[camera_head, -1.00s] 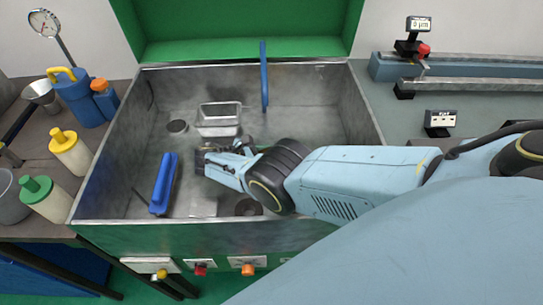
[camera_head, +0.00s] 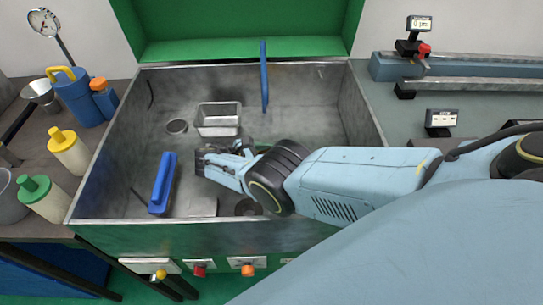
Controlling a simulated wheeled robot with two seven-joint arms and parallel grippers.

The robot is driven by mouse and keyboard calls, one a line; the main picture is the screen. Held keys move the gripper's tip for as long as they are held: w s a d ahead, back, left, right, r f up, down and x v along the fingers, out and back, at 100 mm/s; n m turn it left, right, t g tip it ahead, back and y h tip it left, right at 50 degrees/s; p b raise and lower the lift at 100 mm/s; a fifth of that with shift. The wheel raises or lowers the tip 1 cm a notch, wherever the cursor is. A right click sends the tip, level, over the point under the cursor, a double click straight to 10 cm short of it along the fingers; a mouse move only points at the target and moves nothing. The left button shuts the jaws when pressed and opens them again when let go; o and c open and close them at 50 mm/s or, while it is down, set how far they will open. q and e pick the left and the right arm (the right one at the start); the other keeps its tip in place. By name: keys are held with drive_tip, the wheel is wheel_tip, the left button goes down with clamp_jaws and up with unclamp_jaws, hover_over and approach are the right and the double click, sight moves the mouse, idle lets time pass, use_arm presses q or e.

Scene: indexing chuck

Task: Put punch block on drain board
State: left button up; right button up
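My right arm comes in from the right, and its gripper (camera_head: 205,160) is low inside the metal tub, pointing left. Dark shapes show at its fingertips, but I cannot tell whether they are fingers or a held block. I cannot make out the punch block for sure. A flat pale grey plate (camera_head: 203,207) lies on the tub floor near the front wall, just below the gripper in the picture; it may be the drain board. My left gripper is not in view.
The tub (camera_head: 300,95) has raised walls. Inside are a metal pan (camera_head: 218,120) behind the gripper, a blue long-handled piece (camera_head: 162,183) to its left, a round dark disc (camera_head: 248,206) and an upright blue hose (camera_head: 264,75). Bottles (camera_head: 70,152) stand left of the tub.

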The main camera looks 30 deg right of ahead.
drive_tip(key=shift+a+r, duration=0.2)
drive_tip(key=shift+a, duration=0.05)
drive_tip(key=b+v, duration=0.1)
drive_tip(key=v, duration=0.5)
drive_tip(key=shift+w+a, duration=0.2)
drive_tip(key=shift+a, duration=0.15)
drive_tip(key=b+v, duration=0.1)
drive_tip(key=v, duration=0.3)
drive_tip(key=shift+a+r+b, duration=0.15)
drive_tip(key=shift+a+b, duration=0.05)
drive_tip(key=shift+b, duration=0.2)
drive_tip(key=shift+a+r, duration=0.1)
drive_tip(key=shift+a, duration=0.05)
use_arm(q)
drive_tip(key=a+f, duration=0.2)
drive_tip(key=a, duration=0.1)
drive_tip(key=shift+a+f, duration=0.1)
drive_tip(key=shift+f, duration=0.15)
